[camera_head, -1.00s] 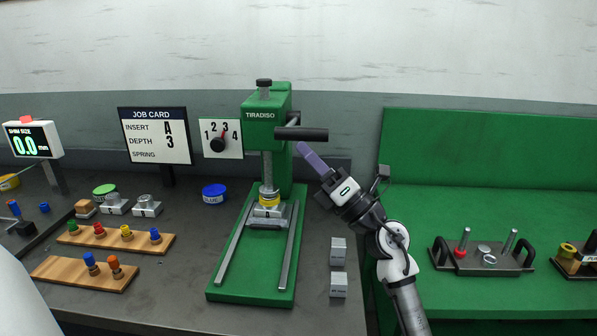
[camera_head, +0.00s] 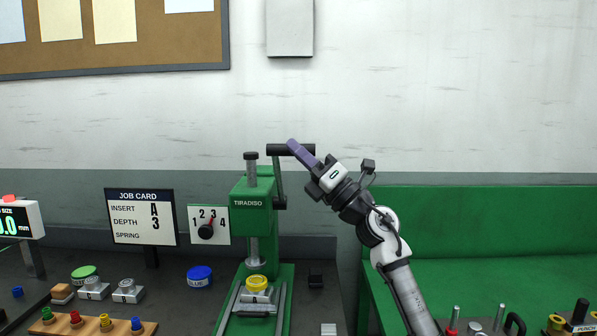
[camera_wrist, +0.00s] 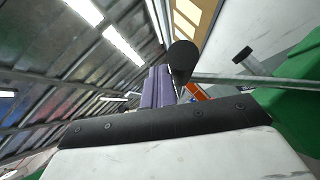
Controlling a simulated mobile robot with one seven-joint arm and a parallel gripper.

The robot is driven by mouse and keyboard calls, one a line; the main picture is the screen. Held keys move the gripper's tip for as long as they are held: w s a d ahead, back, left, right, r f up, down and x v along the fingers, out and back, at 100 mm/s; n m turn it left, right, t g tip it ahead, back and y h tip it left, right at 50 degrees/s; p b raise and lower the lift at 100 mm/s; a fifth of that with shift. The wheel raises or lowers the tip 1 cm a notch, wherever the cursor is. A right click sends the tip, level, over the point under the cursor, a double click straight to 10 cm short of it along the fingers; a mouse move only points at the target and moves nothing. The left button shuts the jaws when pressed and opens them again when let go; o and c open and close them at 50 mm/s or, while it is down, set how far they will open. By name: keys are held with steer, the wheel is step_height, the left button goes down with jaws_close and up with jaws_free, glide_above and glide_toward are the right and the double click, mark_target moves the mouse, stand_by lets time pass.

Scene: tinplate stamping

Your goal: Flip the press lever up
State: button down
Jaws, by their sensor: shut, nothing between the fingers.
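The green TIRADISO press (camera_head: 250,212) stands on the bench. Its lever arm (camera_head: 278,180) rises almost upright from the pivot on the press's right side. The black bar handle (camera_head: 275,150) lies level at its top, above the press head. My gripper (camera_head: 292,145) is shut and empty, with its purple fingers against or very near the handle; contact is not clear. In the wrist view the fingers (camera_wrist: 155,88) are together beside the dark round end of the handle (camera_wrist: 183,60). The grey lever arm (camera_wrist: 225,79) runs off to the right there.
A depth dial (camera_head: 208,225) and job card (camera_head: 141,217) stand left of the press. A yellow-topped die (camera_head: 257,284) sits under the ram. A blue lid (camera_head: 200,274) and wooden trays are at lower left.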

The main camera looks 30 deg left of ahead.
steer(key=shift+w+a+r, duration=0.45)
steer(key=shift+w+r, duration=0.35)
steer(key=shift+r, duration=0.05)
